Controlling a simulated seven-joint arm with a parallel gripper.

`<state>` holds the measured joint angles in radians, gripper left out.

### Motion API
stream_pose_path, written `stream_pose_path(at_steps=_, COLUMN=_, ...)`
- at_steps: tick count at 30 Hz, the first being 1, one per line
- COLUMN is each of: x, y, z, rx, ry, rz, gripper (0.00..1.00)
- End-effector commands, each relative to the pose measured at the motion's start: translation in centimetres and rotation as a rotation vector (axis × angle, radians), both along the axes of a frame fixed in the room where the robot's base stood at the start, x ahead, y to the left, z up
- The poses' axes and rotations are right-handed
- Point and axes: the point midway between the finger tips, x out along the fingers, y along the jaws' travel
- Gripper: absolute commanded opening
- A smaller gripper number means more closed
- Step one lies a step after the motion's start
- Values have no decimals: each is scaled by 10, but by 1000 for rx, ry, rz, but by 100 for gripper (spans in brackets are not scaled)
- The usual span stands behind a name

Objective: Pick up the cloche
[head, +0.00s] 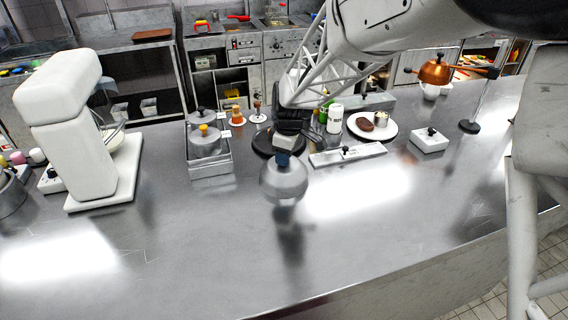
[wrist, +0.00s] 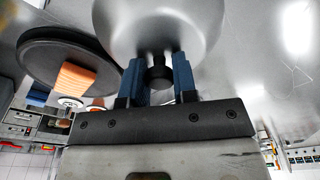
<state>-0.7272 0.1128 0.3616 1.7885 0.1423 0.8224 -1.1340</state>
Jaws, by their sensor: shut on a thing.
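The cloche (head: 284,182) is a shiny, greyish dome. It hangs below my gripper (head: 284,157) and looks held above the steel counter, with a dark reflection under it. In the wrist view the blue fingers of my gripper (wrist: 160,70) are shut on the black knob of the cloche (wrist: 160,25). A dark round plate (wrist: 45,50) with an orange block (wrist: 77,79) lies to the left of the cloche in that view. In the head view the dark plate (head: 262,142) is partly hidden behind my gripper.
A white mixer (head: 62,130) stands at the left. Lidded pans (head: 206,140) stand left of my gripper. A white plate (head: 355,129) with food, a white box (head: 429,141) and a copper pan (head: 436,72) are at the right. The front counter (head: 200,260) is clear.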

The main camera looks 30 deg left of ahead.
Motion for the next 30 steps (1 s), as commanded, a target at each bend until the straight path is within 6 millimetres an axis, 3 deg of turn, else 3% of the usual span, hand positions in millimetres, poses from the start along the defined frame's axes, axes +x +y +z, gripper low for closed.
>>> stream_pose_path(at_steps=8, x=0, y=0, z=10, rx=1, ry=-1, rz=0, gripper=0)
stream_pose_path(at_steps=15, x=1, y=0, z=39, rx=3, ry=-3, rz=0, gripper=0)
stream_pose_path(at_steps=30, x=-53, y=-48, z=43, rx=1, ry=-1, rz=0, gripper=0)
